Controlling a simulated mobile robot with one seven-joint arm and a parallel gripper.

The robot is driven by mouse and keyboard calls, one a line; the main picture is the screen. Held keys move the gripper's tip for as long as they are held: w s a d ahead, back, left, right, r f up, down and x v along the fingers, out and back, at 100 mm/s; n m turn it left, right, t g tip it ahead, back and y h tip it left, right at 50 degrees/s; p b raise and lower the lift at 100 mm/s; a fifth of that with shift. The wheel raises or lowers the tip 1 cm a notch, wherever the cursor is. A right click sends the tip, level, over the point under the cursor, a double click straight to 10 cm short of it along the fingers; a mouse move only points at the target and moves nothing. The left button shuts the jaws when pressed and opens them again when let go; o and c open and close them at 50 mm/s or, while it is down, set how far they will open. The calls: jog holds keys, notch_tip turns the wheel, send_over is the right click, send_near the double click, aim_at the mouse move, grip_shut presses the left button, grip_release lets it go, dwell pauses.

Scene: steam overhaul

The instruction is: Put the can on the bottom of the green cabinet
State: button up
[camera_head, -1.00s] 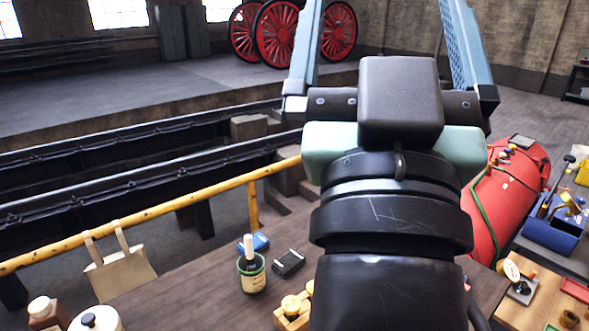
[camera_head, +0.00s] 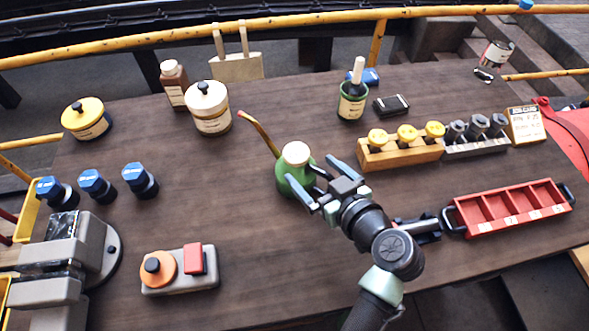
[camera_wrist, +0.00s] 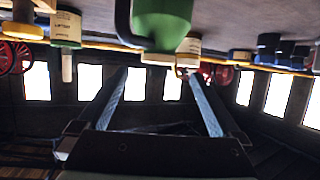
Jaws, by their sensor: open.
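A green can (camera_head: 291,179) with a cream top and a long, thin brass spout stands upright in the middle of the workbench. My gripper (camera_head: 311,171) is open, with its two blue-grey fingers pointing at the can from the lower right. The fingertips are at the can's near side; I cannot tell whether they touch it. In the wrist view, which looks upside down, the can (camera_wrist: 163,22) is at the top, roughly in line with the gap between the open fingers (camera_wrist: 155,75). The green cabinet is not in view now.
A green bottle (camera_head: 352,102), a wooden block with yellow knobs (camera_head: 400,153) and a red tray (camera_head: 510,210) stand to the right. Cream (camera_head: 208,108) and yellow-lidded (camera_head: 87,119) jars are at the back left. A grey control box (camera_head: 180,270) is at the front. A yellow rail (camera_head: 270,24) runs behind.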

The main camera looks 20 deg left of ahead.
aim_at(300, 157)
jog(key=shift+p+x, duration=1)
jog(key=shift+x, duration=3.1)
jog(key=shift+w+d, duration=0.15)
grip_shut()
jog(key=shift+r, duration=0.1)
